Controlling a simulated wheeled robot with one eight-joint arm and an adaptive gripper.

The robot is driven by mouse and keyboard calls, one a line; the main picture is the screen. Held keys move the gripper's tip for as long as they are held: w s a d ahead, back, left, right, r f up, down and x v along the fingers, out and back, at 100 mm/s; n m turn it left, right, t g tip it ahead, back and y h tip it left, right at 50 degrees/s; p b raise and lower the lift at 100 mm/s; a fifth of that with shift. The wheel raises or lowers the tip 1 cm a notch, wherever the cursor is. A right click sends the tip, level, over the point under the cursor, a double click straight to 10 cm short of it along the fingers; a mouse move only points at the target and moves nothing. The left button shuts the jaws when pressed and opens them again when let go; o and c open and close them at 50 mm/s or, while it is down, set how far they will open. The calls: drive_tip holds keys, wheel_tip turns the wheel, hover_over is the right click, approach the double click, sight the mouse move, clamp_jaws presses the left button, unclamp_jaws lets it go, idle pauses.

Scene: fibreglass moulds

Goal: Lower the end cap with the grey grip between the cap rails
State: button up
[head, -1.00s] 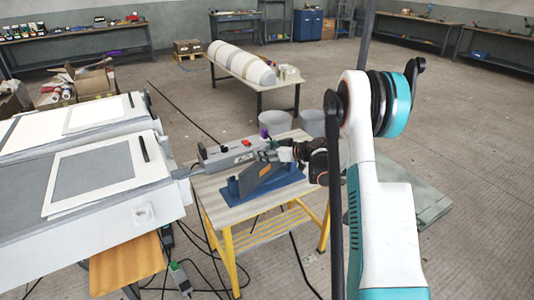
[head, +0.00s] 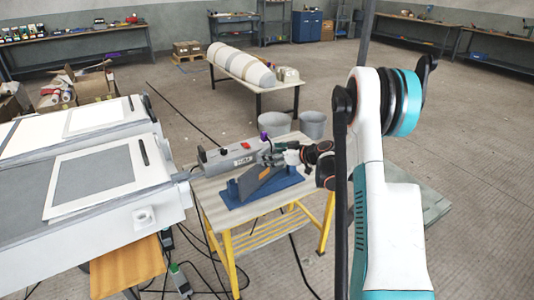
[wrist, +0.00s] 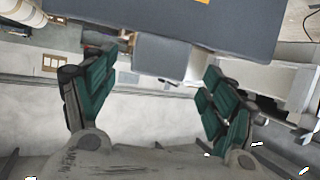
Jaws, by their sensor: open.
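The end cap appears as a dark slate plate (head: 262,184), slanted in the blue base (head: 240,204) on the small yellow-legged table. In the wrist view a dark slate slab (wrist: 230,22) fills the top, with a grey block (wrist: 160,56), likely the grip, standing out from it. My gripper (head: 276,157) is just above and behind the plate. In the wrist view my gripper (wrist: 158,90) is open, its green pads well apart on either side of the block and not touching it. I cannot make out the rails clearly, nor whether the cap is fully seated.
A grey device (head: 232,152) with a red button lies on the table behind the plate. A large pale bench with panels (head: 95,182) stands close on the left. Grey buckets (head: 313,124) stand behind the table. Cables lie on the floor.

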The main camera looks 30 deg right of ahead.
drive_tip(key=p+v, duration=0.2)
drive_tip(key=v, duration=0.6)
drive_tip(key=shift+s+r, duration=0.15)
drive_tip(key=shift+s, duration=0.15)
drive_tip(key=shift+d, duration=0.1)
